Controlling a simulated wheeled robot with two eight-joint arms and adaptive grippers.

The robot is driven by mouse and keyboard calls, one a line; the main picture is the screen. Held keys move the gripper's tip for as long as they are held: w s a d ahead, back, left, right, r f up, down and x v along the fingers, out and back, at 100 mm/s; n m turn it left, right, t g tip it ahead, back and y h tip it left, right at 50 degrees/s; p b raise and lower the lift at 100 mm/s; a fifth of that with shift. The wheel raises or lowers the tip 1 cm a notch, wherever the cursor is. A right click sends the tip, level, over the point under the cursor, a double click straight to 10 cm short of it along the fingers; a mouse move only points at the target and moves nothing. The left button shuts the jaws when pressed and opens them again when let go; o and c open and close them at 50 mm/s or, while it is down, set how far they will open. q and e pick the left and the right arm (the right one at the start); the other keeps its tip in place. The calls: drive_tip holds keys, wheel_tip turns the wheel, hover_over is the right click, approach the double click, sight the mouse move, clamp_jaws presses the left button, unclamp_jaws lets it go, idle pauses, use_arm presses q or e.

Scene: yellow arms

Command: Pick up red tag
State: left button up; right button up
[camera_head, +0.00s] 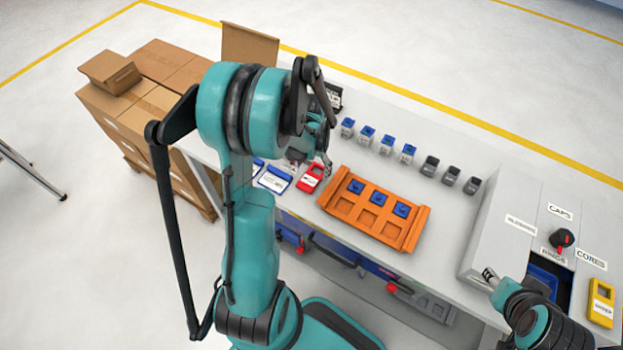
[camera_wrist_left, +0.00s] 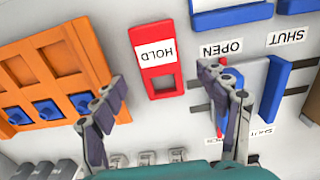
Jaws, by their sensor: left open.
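The red tag (camera_head: 310,178) lies flat on the grey table, just left of the orange tray. In the left wrist view the red tag (camera_wrist_left: 166,85) shows a white label reading HOLD and a window at its near end. My left gripper (camera_head: 312,163) hangs over the table close to the tag, partly hidden by its own arm. In the left wrist view the left gripper (camera_wrist_left: 162,78) is open and empty, its fingers either side of the tag's near end. My right gripper (camera_head: 489,276) is by the table's right part; its jaws are unclear.
The orange tray (camera_head: 378,234) holds several blue pieces. Blue-handled sliders marked OPEN and SHUT (camera_wrist_left: 273,88) lie right of the tag in the wrist view. Several small blue-topped and dark blocks line the back. A yellow tag (camera_head: 601,304) lies at the far right.

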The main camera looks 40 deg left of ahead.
sight(312, 177)
use_arm(q)
wheel_tip(312, 177, down, 3)
drive_tip(key=shift+s+f+b, duration=0.1)
drive_tip(key=shift+f+b, duration=0.1)
drive_tip(key=shift+b, duration=0.2)
drive_tip(key=c, duration=1.3)
drive_tip(key=shift+o, duration=0.2)
drive_tip(key=shift+r, duration=0.1)
